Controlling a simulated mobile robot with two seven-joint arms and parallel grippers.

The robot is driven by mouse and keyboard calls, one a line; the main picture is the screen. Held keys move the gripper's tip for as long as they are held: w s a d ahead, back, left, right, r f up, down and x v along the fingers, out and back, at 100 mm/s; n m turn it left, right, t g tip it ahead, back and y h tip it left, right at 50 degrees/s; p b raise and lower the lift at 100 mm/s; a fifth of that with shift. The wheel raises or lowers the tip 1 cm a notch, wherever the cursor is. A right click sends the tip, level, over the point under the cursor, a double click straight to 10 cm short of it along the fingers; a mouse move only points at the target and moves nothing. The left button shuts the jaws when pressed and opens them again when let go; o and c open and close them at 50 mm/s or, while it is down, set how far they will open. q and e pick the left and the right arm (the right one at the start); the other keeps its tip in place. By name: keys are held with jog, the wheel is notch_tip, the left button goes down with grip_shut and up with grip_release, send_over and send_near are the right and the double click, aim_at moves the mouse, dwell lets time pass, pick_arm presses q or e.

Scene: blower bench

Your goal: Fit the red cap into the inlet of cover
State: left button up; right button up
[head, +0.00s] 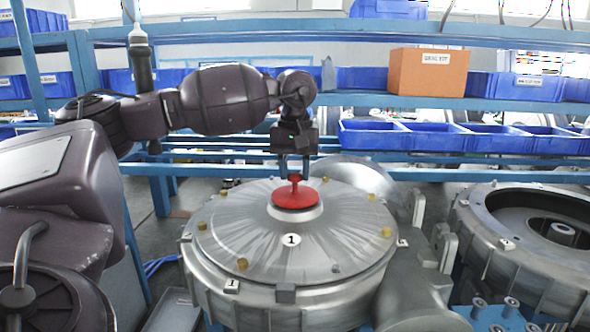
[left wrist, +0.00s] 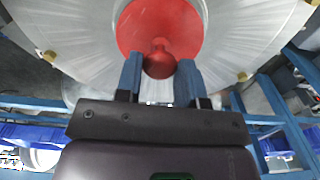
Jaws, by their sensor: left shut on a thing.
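The red cap (head: 297,197) is at the raised centre of the round metal cover (head: 248,231), marked with a 1. It looks level and over the inlet; whether it is fully seated I cannot tell. My left gripper (head: 294,177) points down from above, its fingers around the cap's knob, shut on it. In the left wrist view, the cap (left wrist: 160,28) shows its round disc and knob, with the blue fingers of the gripper (left wrist: 159,75) on both sides of the knob. The inlet's opening is hidden under the cap. My right gripper is not in view.
An open blower housing (head: 530,225) stands at the right, with several bolts in front of it. Behind are blue rails, blue bins (head: 435,136) and an orange box (head: 428,72) on a shelf. Brass bolts ring the cover.

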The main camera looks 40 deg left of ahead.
pick_arm(q)
jog(key=shift+f, duration=0.35)
dwell(0.5)
jog(key=o, duration=1)
jog(key=shift+o, duration=0.2)
notch_tip(320, 180, up, 11)
jog(key=shift+b, duration=0.4)
jog(key=shift+f, duration=0.1)
